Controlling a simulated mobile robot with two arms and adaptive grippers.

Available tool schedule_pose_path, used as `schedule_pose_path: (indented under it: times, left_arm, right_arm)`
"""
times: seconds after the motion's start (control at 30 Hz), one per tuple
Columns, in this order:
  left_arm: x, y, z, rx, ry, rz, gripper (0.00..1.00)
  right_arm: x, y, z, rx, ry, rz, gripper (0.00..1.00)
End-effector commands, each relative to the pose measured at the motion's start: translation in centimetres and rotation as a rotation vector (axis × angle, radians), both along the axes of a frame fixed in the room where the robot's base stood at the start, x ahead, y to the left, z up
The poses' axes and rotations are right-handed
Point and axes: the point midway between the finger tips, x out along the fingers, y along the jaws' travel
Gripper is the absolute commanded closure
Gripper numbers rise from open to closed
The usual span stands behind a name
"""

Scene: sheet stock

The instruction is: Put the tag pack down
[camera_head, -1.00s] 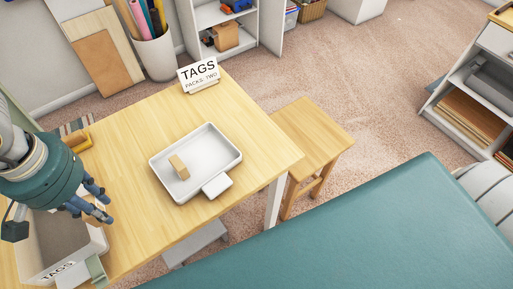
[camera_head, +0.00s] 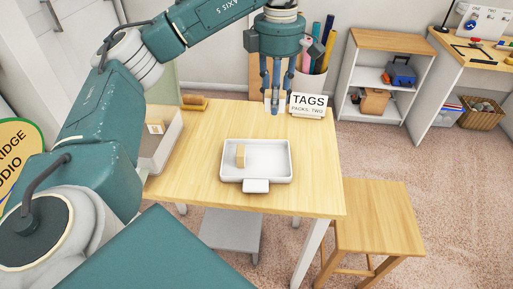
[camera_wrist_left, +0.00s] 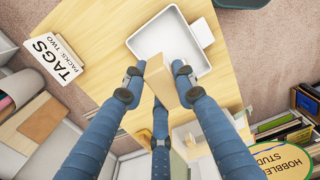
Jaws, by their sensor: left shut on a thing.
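My left gripper (camera_head: 274,108) is above the back part of the wooden table, just left of the TAGS sign, fingers pointing down. In the left wrist view its blue fingers close around a tan tag pack (camera_wrist_left: 160,80). In the head view the fingers mostly hide this pack. A white tray (camera_head: 283,177) lies on the table, in front of the gripper in the head view. Another tan tag pack (camera_head: 241,155) stands in the tray's left part. The tray also shows in the left wrist view (camera_wrist_left: 200,32), partly covered by the held pack. My right gripper is not in view.
The TAGS sign (camera_head: 308,105), reading "PACKS: TWO", stands at the table's back right. A box (camera_head: 165,150) with a pack inside is at the table's left, partly behind my arm. A wooden stool (camera_head: 375,215) stands at the right. The tray's right half is clear.

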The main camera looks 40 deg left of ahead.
Motion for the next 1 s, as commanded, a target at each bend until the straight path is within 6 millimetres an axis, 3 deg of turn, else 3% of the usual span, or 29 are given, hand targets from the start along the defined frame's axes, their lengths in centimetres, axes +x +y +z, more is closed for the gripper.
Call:
schedule_pose_path:
  times: [0.17, 0.4, 0.7, 1.0]
  left_arm:
    - [0.2, 0.6, -0.9, 0.001, 0.005, 0.086, 0.90]
    - [0.1, 0.6, -6.9, 0.002, 0.006, 0.086, 0.90]
    - [0.1, 0.5, -13.8, 0.002, 0.004, 0.084, 0.90]
    - [0.1, 0.5, -17.1, 0.001, 0.005, 0.084, 0.90]
  right_arm:
    - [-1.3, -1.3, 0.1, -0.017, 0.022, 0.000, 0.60]
    - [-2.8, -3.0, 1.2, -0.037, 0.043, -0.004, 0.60]
    - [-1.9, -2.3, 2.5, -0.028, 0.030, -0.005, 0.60]
    - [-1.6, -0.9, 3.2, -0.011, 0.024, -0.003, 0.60]
